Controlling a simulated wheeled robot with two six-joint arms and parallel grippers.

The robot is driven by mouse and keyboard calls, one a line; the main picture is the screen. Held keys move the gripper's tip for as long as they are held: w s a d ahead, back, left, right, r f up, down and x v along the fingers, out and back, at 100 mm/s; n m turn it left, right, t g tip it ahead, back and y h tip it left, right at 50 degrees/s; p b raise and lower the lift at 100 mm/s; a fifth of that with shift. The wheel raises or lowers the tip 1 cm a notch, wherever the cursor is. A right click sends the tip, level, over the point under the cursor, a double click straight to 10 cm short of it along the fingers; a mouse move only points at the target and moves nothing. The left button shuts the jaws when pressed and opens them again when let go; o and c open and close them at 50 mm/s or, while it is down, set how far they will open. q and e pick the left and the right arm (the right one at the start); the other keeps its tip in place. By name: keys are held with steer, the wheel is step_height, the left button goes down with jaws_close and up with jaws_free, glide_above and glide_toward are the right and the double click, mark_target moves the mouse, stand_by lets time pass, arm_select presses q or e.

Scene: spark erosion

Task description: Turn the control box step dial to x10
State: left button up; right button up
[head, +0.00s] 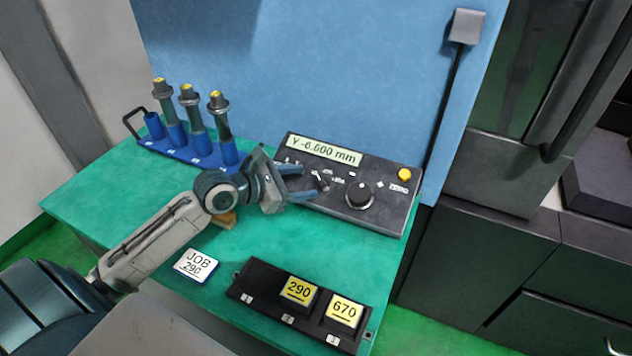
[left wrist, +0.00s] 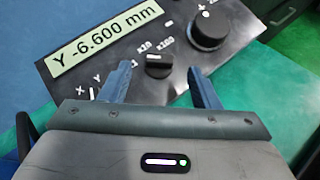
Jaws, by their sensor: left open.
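The black control box (head: 372,215) lies on the green bench; its display reads Y -6.600 mm. Its small black step dial (left wrist: 158,67) sits below the x10 and x100 labels in the left wrist view. A light mark shows on the dial's upper edge; I cannot tell surely which label it points to. My left gripper (head: 307,182) is open over the box, fingers pointing at the dial. In the left wrist view the dial lies between the fingertips, with a visible gap on both sides. The dial is partly hidden by a finger in the head view. My right gripper is not in view.
A larger black knob (head: 360,194) and a yellow button (head: 404,173) are right of the dial. A blue rack (head: 200,155) with several tool holders stands at the back left.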

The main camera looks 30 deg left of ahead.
mark_target(320, 180)
arm_select(q)
steer(key=x, duration=0.3)
steer(key=shift+x, duration=0.95)
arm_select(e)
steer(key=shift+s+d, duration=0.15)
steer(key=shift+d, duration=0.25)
